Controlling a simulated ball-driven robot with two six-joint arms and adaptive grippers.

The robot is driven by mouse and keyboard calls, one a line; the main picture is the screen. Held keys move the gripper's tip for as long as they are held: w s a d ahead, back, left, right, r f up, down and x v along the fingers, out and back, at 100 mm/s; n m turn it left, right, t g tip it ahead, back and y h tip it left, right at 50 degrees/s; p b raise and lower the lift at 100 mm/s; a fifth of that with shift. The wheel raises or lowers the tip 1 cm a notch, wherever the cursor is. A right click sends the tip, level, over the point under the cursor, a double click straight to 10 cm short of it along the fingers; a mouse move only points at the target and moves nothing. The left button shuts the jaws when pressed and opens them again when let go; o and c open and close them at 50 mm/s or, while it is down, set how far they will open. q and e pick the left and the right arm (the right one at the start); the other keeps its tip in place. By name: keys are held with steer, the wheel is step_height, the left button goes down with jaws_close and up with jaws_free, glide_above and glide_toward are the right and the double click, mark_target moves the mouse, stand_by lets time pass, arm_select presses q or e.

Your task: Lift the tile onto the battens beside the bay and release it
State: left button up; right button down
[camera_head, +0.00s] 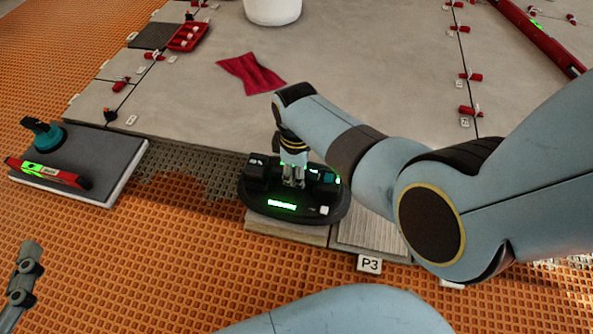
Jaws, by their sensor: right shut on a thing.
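My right gripper (292,178) is shut on the handle of a black oval lifter (252,203) with a lit green display. The lifter sits over a beige slab (287,231) at the near edge of the floor; it hides most of the slab, so I cannot tell whether they touch. A ribbed grey piece (372,232) lies right of it, behind the P3 label (369,263). The open bay (190,172) shows a textured bed left of the lifter. Part of my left gripper (22,272) shows at the left edge; its jaw state is unclear.
Red clips, a red cloth (250,74), a red tray (187,37) and a white bucket (272,10) are on the laid tiles. Orange matting (130,265) is clear in front.

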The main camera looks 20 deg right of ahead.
steer(key=shift+w+f, duration=0.1)
steer(key=shift+f, duration=0.05)
steer(key=shift+f+b, duration=0.2)
steer(key=shift+b, duration=0.2)
arm_select(q)
steer(key=w+r+t, duration=0.3)
steer(key=r, duration=0.4)
steer(key=shift+w+d+m+h, duration=0.15)
steer(key=shift+d+m+h, duration=0.15)
steer(key=shift+d+h, duration=0.1)
arm_select(e)
steer(key=shift+f, duration=0.45)
stand_by(0.7)
arm_select(q)
steer(key=shift+f, duration=0.25)
arm_select(e)
steer(key=shift+f, duration=0.35)
stand_by(0.4)
